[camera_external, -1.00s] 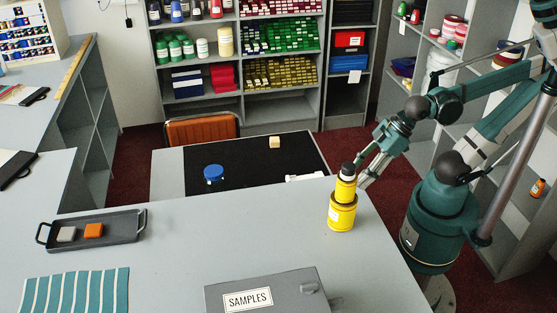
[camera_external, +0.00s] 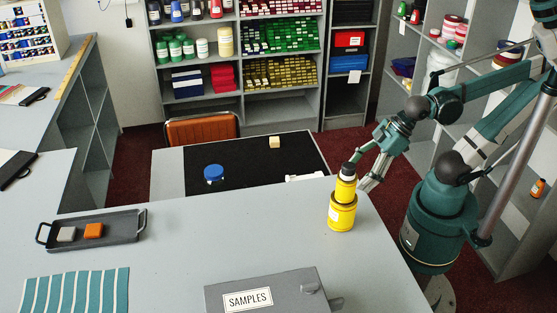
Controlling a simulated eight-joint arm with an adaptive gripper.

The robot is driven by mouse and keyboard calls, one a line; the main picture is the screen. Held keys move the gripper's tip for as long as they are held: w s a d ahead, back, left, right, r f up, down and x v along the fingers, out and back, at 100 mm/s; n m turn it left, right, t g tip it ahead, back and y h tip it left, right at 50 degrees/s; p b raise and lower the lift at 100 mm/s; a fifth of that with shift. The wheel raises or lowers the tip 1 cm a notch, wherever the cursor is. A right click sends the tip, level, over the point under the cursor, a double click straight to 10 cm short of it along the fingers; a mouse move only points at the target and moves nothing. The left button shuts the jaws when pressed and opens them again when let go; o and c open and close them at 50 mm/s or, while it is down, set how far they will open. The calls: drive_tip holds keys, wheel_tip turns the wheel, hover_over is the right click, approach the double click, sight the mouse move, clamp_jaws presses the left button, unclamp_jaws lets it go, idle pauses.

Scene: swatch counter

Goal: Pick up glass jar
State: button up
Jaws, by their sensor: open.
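A small jar with a blue lid (camera_external: 213,173) stands on the black mat (camera_external: 250,165) on the lower table behind the counter. It looks like the glass jar, though little of its body shows below the lid. My gripper (camera_external: 364,184) is at the right, by the counter's far right corner, well apart from the jar. It is open and points downward, with nothing seen between its fingers. A yellow container (camera_external: 342,213) with a smaller yellow part and dark cap on top stands just left of it and partly hides the view there.
A beige block (camera_external: 274,142) and a white object (camera_external: 304,178), partly hidden by the counter edge, are also on the mat. A dark tray (camera_external: 110,231) with two small blocks and a grey SAMPLES box (camera_external: 264,291) are on the counter. An orange chair (camera_external: 201,130) stands behind.

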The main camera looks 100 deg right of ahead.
sight(215, 170)
drive_tip(key=shift+r, duration=0.1)
idle(0.3)
